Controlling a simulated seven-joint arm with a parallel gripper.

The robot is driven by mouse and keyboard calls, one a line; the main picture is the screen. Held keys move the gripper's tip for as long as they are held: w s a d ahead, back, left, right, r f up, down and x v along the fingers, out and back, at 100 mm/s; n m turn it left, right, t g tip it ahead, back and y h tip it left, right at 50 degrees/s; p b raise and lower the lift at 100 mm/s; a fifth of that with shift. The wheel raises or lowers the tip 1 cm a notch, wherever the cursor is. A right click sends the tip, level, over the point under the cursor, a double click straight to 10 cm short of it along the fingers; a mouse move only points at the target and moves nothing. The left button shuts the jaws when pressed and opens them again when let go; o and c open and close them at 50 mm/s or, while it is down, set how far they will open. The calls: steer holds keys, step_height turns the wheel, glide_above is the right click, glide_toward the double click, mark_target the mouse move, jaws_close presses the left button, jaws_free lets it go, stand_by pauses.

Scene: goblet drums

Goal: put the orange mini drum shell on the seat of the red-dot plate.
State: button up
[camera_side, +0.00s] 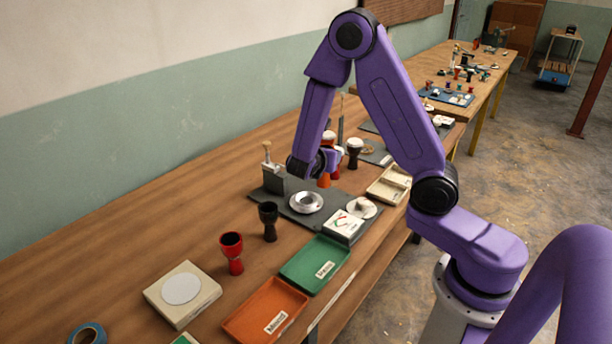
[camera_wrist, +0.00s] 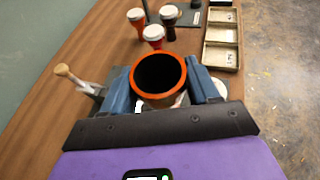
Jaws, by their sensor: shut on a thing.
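The orange mini drum shell (camera_wrist: 136,88) is in my gripper (camera_wrist: 160,84), between two blue fingers; its open dark mouth faces the wrist camera. In the side view, the shell's orange lower part (camera_side: 323,182) shows under my gripper (camera_side: 326,164), above the far part of a dark grey plate (camera_side: 283,208). The shell looks upright; whether it touches anything below is unclear. A silvery ring-shaped seat (camera_side: 306,202) on that plate is nearer the side camera than the shell and looks empty. I cannot make out a red dot on the plate.
A handled tool stand (camera_side: 272,176), white disc (camera_side: 361,207) and white box (camera_side: 343,227) flank the seat. Red and black goblets (camera_side: 232,252) (camera_side: 269,220) and green and orange trays (camera_side: 315,264) (camera_side: 265,310) stand nearer. White-topped drums (camera_wrist: 153,35) stand beyond my gripper.

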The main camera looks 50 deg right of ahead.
steer(key=shift+w+d+f, duration=0.4)
steer(key=shift+w+f, duration=0.85)
steer(key=shift+f, duration=0.5)
steer(key=shift+w+d+f, duration=0.35)
steer(key=shift+w+f, duration=0.95)
steer(key=shift+f, duration=0.4)
steer(key=shift+w+d+f, duration=0.4)
steer(key=shift+w+f, duration=0.85)
steer(key=shift+f, duration=0.5)
steer(key=o, duration=1.1)
steer(key=shift+f, duration=0.1)
